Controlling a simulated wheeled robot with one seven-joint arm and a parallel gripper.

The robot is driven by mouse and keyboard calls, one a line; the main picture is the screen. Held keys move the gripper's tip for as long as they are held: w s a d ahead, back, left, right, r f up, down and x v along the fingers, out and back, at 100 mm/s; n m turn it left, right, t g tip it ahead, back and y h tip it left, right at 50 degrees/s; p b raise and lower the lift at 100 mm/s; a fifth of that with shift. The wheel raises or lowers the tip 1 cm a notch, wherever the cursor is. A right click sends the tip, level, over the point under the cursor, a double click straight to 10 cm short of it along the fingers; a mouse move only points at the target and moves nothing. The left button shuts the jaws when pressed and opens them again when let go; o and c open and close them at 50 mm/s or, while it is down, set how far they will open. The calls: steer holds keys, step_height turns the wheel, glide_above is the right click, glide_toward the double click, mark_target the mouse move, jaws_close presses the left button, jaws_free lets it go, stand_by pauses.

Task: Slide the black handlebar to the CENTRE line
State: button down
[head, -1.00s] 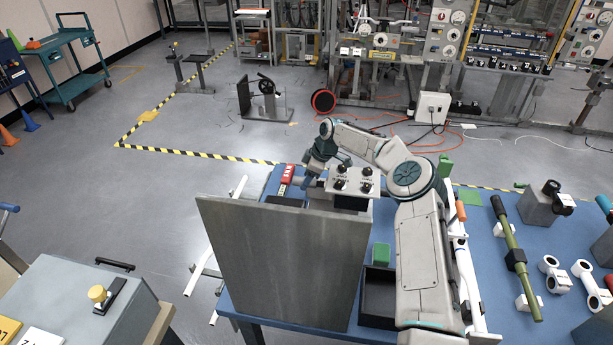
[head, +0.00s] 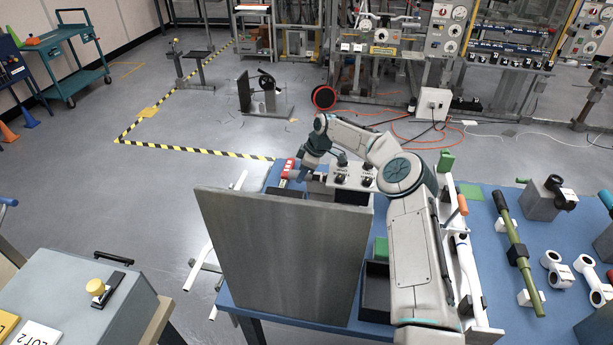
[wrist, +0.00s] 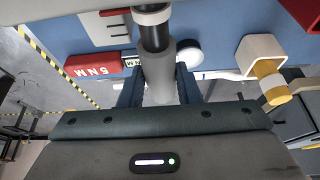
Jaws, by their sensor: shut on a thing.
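My gripper (wrist: 159,92) is shut on the near grey end of a round bar (wrist: 155,37), which I take to be the handlebar, in the wrist view. One blue finger is on each side. Beyond the grey sleeve, the bar has a black section and a white band and runs out of the top. Left of it lies a white plate with dark tick marks (wrist: 110,28); no CENTRE wording is readable. A red 5 NM block (wrist: 92,66) lies to the left. In the head view my gripper (head: 308,172) is beside the red block (head: 289,168); the bar is not clear there.
A large upright grey panel (head: 283,255) stands in front of the work area and hides part of it. A knob box (head: 352,178) is right of my gripper. Other parts lie on the blue table (head: 480,225).

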steer(key=shift+a, duration=0.45)
steer(key=c, duration=1.1)
jaws_free()
steer(key=shift+o, duration=0.2)
steer(key=w+b+v, duration=0.1)
steer(key=b+v, duration=0.2)
steer(key=v, duration=1)
steer(key=shift+s+r, duration=0.45)
steer(key=shift+s, duration=0.05)
